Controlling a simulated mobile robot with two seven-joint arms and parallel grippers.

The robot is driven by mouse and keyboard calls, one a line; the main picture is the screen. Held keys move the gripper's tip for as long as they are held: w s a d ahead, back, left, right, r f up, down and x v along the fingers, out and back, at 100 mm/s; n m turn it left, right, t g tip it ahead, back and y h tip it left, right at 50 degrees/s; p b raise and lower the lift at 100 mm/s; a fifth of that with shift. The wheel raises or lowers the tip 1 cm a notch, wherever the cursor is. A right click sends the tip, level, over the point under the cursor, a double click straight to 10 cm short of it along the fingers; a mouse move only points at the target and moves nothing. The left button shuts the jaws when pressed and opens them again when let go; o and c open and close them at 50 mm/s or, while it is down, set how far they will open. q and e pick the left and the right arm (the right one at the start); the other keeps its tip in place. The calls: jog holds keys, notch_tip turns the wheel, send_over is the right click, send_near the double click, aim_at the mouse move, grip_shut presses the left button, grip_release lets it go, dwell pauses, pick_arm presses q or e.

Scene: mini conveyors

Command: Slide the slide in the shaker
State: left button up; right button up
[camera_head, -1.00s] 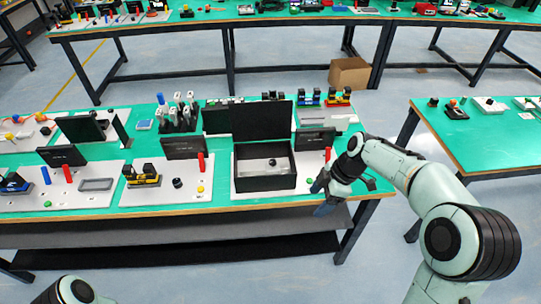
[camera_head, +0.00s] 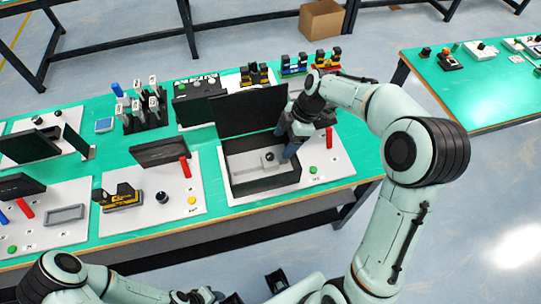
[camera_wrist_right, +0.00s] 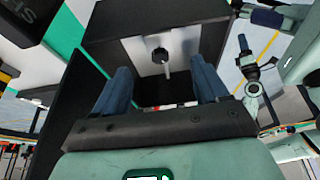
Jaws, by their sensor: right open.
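The shaker (camera_head: 265,186) is a black open-topped box on a white board, with its dark lid (camera_head: 250,112) standing up behind it. Inside it a grey plate, seemingly the slide (camera_head: 250,160), carries a black knob (camera_head: 268,157). My right gripper (camera_head: 286,142) is over the right side of the box, its blue fingers pointing down. In the right wrist view the open fingers (camera_wrist_right: 162,80) are apart, with the knob (camera_wrist_right: 160,55) beyond and between them, not gripped. My left arm shows at the bottom left; its fingers cannot be made out.
A red post (camera_head: 329,137) and a green button (camera_head: 313,169) stand right of the box. Another board with a black and yellow block (camera_head: 122,196) lies left. A rack of several tools (camera_head: 142,108) stands behind.

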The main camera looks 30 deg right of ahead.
aim_at(262, 164)
jog(key=x, duration=1)
jog(key=shift+w, duration=0.1)
jog(key=shift+c, duration=0.3)
grip_shut()
jog(key=a, duration=0.1)
jog(key=a+b, duration=0.1)
jog(key=a, duration=0.1)
jog(key=shift+w+a, duration=0.15)
jog(key=shift+w, duration=0.2)
jog(key=shift+o, duration=0.3)
grip_release()
jog(key=v, duration=1.3)
jog(key=shift+r, duration=0.25)
